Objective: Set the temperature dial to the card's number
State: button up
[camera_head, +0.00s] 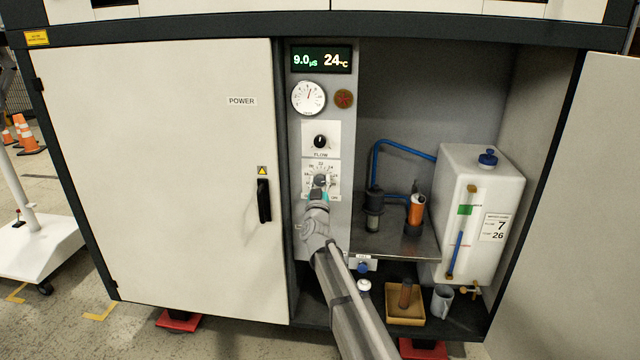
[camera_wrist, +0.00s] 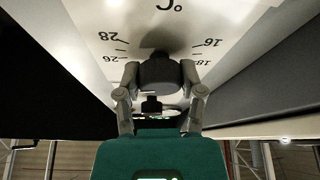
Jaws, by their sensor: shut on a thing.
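The temperature dial (camera_wrist: 158,72) is a dark knob on a white plate with a °C mark. In the wrist view, 28 and 26 show on its left and 16 and 18 on its right; my gripper hides where it points. My gripper (camera_head: 320,186) is shut on the dial, with one finger on each side of it in the wrist view. The card (camera_head: 495,227) on the white tank carries a large 7 above a large 26. The green display (camera_head: 321,60) reads 9.0 µS and 24 °C.
The black flow knob (camera_head: 320,141) sits just above the temperature dial, under a round gauge (camera_head: 308,97). The closed cabinet door (camera_head: 190,190) with a black handle (camera_head: 264,201) is close on the left. A metal shelf (camera_head: 400,242) and the white tank (camera_head: 483,180) stand on the right.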

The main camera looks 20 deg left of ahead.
jog(key=shift+a+m, duration=0.1)
jog(key=shift+m, duration=0.3)
jog(key=o, duration=1.2)
jog(key=shift+c, duration=0.2)
jog(key=shift+n, duration=0.6)
